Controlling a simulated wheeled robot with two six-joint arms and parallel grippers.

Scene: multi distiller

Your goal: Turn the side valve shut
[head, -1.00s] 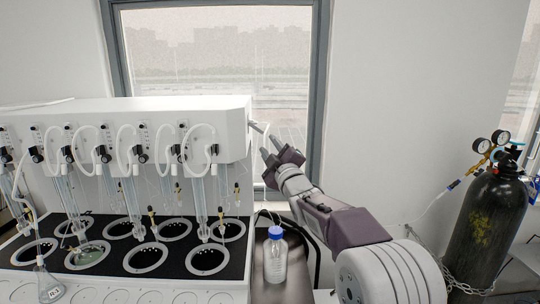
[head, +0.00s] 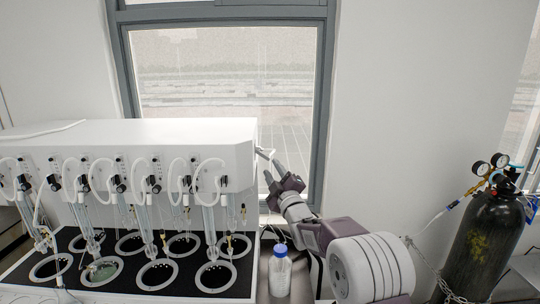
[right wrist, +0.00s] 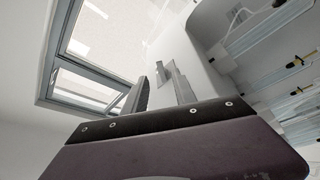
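The side valve (head: 263,153) is a small grey fitting on the right end of the white distiller housing (head: 180,145), high up near its corner. My right gripper (head: 271,172) is just below and to the right of it, pointing up towards it. In the right wrist view its two grey fingers (right wrist: 162,90) stand apart, so it is open. A small grey piece (right wrist: 160,72), likely the valve, shows near the fingertips. I cannot tell whether the fingers touch it or how far it is turned. My left gripper is not in view.
A clear bottle with a blue cap (head: 280,272) stands below my right arm. Glass tubes hang over the round black wells (head: 158,274) at left. A dark gas cylinder (head: 484,240) with gauges stands at right. A window (head: 225,90) is behind.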

